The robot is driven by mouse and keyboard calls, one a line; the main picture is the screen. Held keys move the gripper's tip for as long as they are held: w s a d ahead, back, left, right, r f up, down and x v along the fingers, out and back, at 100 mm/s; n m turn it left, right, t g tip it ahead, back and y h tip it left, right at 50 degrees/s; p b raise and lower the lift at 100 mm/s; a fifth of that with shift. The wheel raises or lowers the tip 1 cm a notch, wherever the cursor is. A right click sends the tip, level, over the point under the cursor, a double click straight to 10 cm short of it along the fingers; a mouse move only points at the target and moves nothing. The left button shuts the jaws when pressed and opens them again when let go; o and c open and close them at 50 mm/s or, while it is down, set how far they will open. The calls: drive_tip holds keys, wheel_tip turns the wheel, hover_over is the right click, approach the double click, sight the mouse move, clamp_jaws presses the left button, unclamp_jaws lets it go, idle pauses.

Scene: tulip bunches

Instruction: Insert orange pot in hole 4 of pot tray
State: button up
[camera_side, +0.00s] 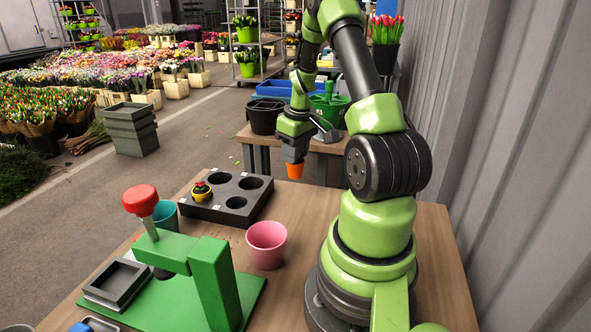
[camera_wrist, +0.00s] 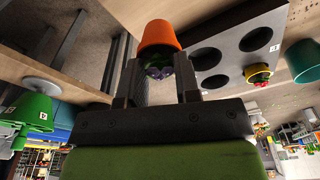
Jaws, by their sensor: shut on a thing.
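The orange pot (camera_side: 294,171) hangs below my gripper (camera_side: 293,155) in the side view, roughly upright and clear of the table. In the wrist view the orange pot (camera_wrist: 159,37) is at the fingertips, with a dark green and purple plant partly visible at its mouth. My gripper (camera_wrist: 158,75) is shut on it. The dark pot tray (camera_side: 222,212) lies on the table, left of and below the held pot in the side view. It has several empty round holes; a yellow pot with a red-topped plant (camera_side: 202,191) sits at its left. The tray (camera_wrist: 221,50) also shows in the wrist view, right of the pot.
A pink pot (camera_side: 266,246) and a teal pot (camera_side: 166,217) stand near the tray. A green press with a red knob (camera_side: 140,200) and a grey box (camera_side: 117,284) are at the front left. A second table with a black bucket (camera_side: 264,117) stands behind.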

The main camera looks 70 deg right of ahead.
drive_tip(key=r, duration=0.2)
drive_tip(key=shift+w+a+r, duration=0.2)
drive_tip(key=shift+w+r, duration=0.15)
drive_tip(key=w+a+r+n, duration=0.1)
drive_tip(key=w+a+n, duration=0.5)
drive_tip(key=w+a, duration=0.4)
drive_tip(key=shift+w+a+r+y, duration=0.15)
drive_tip(key=shift+a+r+y, duration=0.15)
drive_tip(key=shift+r+y, duration=0.1)
drive_tip(key=shift+f, duration=2.95)
drive_tip(key=shift+f, duration=1.85)
drive_tip(key=o, duration=1)
